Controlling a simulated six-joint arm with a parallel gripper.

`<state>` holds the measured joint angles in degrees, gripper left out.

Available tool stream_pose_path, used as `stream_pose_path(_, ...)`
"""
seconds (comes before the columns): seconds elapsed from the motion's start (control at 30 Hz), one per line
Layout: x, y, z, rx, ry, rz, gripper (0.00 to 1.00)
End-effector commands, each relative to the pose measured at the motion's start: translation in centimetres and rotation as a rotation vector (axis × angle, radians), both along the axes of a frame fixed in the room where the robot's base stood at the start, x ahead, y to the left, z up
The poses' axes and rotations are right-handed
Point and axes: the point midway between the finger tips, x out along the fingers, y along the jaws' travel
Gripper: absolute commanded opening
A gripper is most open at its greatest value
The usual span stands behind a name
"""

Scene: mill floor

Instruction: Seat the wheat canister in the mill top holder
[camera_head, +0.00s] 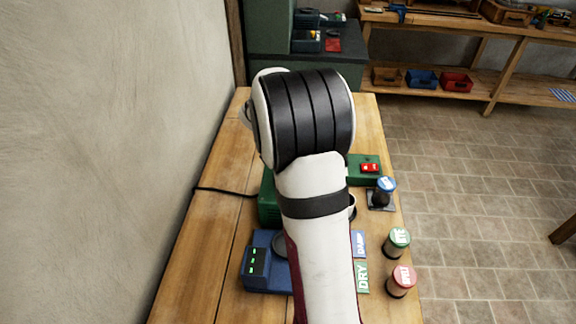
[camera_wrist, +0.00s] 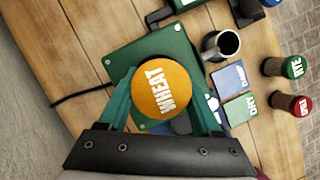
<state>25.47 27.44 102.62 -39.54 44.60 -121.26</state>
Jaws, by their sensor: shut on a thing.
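The wheat canister shows in the wrist view by its round orange lid (camera_wrist: 161,92) marked WHEAT. My gripper (camera_wrist: 161,97) is shut on it, with a green finger on each side. The canister is above or on the green mill (camera_wrist: 128,62); its lid hides its lower end and the top holder, so I cannot tell whether it is seated. In the head view my arm covers the canister and gripper, and only part of the green mill (camera_head: 268,203) shows.
Rye (camera_head: 397,243) and red-lidded (camera_head: 401,281) canisters stand near the right table edge, with a blue-lidded one (camera_head: 384,192) farther back. A metal cup (camera_wrist: 220,45) stands beside the mill. DAMP and DRY cards (camera_head: 362,277) and a blue device (camera_head: 257,265) are nearer. A cable (camera_wrist: 80,97) runs left.

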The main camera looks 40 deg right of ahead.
Motion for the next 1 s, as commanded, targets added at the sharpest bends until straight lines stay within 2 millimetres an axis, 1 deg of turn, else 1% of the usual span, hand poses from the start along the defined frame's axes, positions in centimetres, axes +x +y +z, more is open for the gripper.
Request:
stream_pose_path(0.57, 0.00, -0.01, 0.01, -0.001, 0.000, 0.000, 0.00)
stream_pose_path(1.0, 0.01, -0.02, -0.78, -0.001, 0.000, 0.000, 0.00)
